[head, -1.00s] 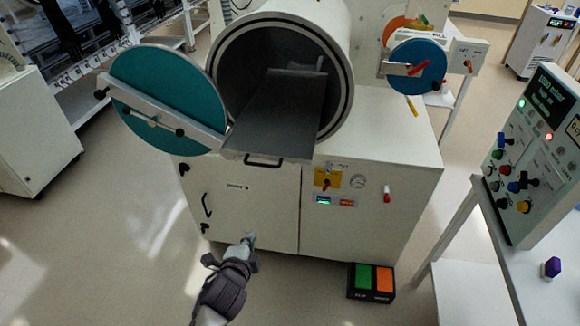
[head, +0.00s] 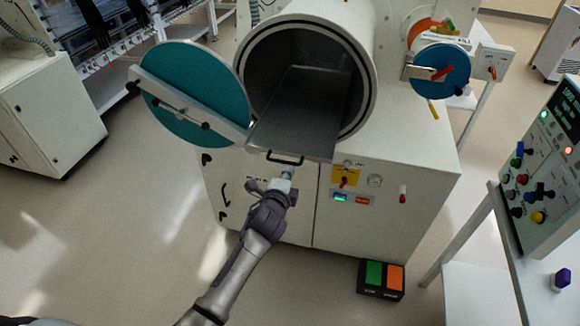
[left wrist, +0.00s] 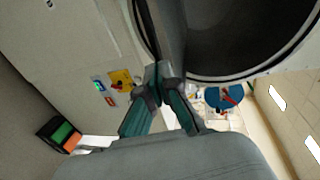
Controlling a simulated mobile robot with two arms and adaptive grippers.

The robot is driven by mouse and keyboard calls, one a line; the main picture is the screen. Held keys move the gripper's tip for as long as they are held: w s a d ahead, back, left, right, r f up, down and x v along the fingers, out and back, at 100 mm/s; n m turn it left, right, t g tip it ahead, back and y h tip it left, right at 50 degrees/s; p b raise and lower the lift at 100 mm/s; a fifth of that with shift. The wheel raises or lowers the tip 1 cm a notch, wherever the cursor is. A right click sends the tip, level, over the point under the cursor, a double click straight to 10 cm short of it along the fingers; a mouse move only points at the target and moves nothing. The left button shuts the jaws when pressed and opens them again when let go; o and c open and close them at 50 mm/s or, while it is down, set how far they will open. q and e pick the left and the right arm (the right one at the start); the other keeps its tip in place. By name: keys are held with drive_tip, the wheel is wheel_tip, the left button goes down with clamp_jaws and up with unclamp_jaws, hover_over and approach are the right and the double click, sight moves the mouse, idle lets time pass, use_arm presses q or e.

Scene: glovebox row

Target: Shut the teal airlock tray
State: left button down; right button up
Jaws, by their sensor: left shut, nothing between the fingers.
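The dark grey tray (head: 300,112) sticks out of the open mouth of the large white airlock chamber (head: 362,50). Its black handle (head: 286,159) is on the front edge. The round teal door (head: 205,85) hangs open at the left of the mouth. My left gripper (head: 287,172) is just below the handle in the head view, shut and empty. Whether it touches the handle I cannot tell. In the left wrist view the gripper's fingertips (left wrist: 158,80) are together, with the dark chamber opening (left wrist: 235,35) beyond. My right gripper is not in view.
The white cabinet (head: 390,215) carries a small yellow switch panel (head: 345,176) and a gauge. A pedal with green and orange pads (head: 381,278) stands on the floor at its front right. A smaller blue door (head: 440,70) is behind. A control console (head: 545,165) stands at the right.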

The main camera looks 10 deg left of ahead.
use_arm(q)
drive_tip(key=shift+x, duration=0.95)
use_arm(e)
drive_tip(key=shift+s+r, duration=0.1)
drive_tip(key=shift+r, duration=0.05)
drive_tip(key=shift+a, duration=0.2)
use_arm(q)
drive_tip(key=shift+w, duration=0.1)
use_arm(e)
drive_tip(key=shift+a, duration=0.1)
